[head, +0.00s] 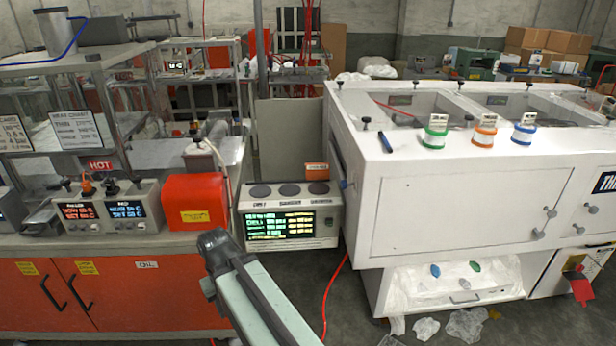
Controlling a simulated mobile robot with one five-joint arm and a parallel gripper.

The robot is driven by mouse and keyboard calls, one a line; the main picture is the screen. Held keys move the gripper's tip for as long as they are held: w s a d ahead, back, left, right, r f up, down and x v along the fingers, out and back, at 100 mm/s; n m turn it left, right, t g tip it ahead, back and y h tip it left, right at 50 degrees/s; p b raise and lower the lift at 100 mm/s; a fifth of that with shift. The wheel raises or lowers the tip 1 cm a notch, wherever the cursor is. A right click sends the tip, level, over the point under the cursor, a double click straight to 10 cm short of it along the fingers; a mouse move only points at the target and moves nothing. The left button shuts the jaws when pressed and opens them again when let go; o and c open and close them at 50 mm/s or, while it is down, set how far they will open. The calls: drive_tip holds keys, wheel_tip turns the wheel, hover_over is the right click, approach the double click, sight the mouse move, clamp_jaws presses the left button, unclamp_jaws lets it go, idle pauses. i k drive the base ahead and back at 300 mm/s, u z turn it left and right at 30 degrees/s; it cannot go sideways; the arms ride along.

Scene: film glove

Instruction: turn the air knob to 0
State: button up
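A light control unit stands in the middle of the head view, with three dark round knobs on its top: a left one (260,191), a middle one (289,190) and a right one (318,188). Small labels sit below them, too small to read, so I cannot tell which is the air knob or where it is set. A lit screen (280,224) with green and yellow text is on the unit's front. My arm rises from the bottom edge, and its dark upper end is left of and below the unit, apart from the knobs. My gripper's fingers do not show.
A red box (195,202) and displays stand on the left bench (150,243). A large white machine (460,205) fills the right. A red hose (332,295) runs along the floor below the unit. Plastic scraps (466,325) lie on the floor.

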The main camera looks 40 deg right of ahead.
sight(344, 184)
drive_tip(key=u, duration=0.05)
drive_tip(key=i, duration=0.85)
drive_tip(key=z, duration=0.3)
